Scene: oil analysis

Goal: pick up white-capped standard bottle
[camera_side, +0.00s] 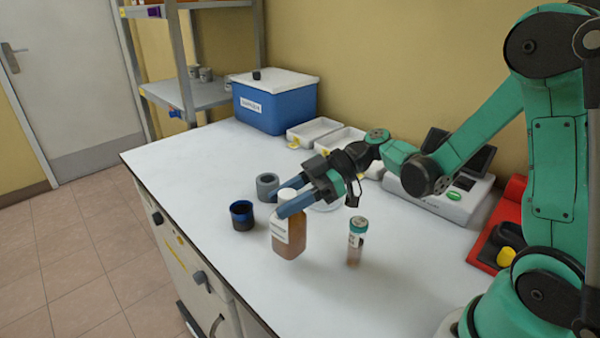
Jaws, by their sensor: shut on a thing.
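The white-capped standard bottle (290,235) is brown with a white label and stands out near the middle of the bench in the side view. My gripper (292,203) reaches it from the upper right, with its blue fingers shut around the bottle just below the white cap. The bottle looks upright. I cannot tell for sure whether its base touches the bench or is slightly above it.
A green-capped vial (356,242) stands close to the right of the bottle. A dark blue cup (242,215) and a grey ring-shaped holder (267,187) are to its left. A blue box (275,108), white trays (314,131) and an instrument (455,197) stand behind. The front bench is clear.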

